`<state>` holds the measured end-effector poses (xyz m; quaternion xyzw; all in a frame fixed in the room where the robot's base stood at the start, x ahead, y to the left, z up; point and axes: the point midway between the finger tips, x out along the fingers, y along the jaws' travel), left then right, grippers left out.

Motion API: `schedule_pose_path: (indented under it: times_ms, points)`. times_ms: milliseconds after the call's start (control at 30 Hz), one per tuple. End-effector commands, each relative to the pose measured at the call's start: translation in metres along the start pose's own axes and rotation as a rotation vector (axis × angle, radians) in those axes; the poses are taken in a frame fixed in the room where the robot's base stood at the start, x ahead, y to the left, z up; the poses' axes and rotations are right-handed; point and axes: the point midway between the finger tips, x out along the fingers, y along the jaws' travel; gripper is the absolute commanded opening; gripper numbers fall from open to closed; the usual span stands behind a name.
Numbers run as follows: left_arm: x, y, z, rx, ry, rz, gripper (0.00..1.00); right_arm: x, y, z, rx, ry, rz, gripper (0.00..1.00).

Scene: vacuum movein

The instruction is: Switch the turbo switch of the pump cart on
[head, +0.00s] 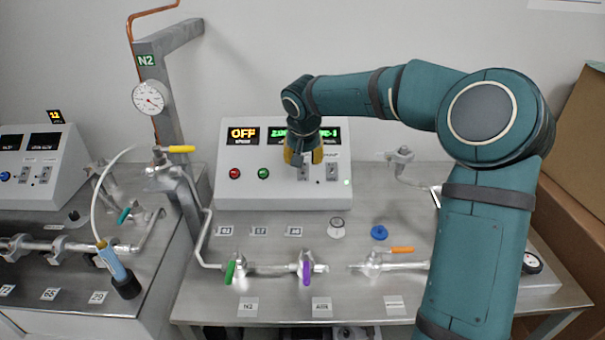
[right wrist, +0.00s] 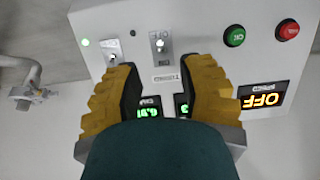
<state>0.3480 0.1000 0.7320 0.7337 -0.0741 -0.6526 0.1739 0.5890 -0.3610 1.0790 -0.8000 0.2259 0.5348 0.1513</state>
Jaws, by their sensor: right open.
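The pump cart's control box (head: 225,180) carries two toggle switches on its sloped face. The left switch (head: 303,172) is partly behind my right gripper (head: 301,160); the right switch (head: 331,172) stands clear. In the right wrist view, which is upside down, the left switch (right wrist: 160,43) lies just beyond and between the fingertips, and the other switch (right wrist: 112,58) is beside the left finger. My right gripper (right wrist: 163,66) is open with yellow ribbed fingers and nothing between them. My left gripper is not in view.
An orange OFF display (head: 243,134) and a green-lit display (head: 320,135) sit above the switches. Red (head: 235,173) and green (head: 263,173) buttons lie left of them. Pipes with a green valve (head: 230,270) and purple valve (head: 306,268) run in front.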

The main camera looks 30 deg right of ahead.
Motion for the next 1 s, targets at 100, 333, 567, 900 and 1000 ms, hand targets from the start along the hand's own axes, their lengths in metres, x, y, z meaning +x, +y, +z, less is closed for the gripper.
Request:
schedule_pose_path:
  times_ms: [100, 333, 567, 900, 1000]
  points:
    - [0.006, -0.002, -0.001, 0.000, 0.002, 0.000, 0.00, 0.026, 0.000, 0.001, 0.000, -0.003, 0.000, 0.38]
    - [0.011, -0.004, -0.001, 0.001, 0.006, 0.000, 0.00, 0.059, 0.000, 0.000, 0.000, -0.001, 0.000, 0.38]
    - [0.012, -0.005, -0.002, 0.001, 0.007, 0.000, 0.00, 0.071, 0.000, -0.001, 0.001, 0.002, -0.001, 0.38]
    - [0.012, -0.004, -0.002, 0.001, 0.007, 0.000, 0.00, 0.071, 0.000, -0.001, 0.000, 0.002, 0.000, 0.17]
    - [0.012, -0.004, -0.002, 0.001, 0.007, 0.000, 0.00, 0.071, 0.000, 0.000, 0.000, 0.001, 0.000, 0.00]
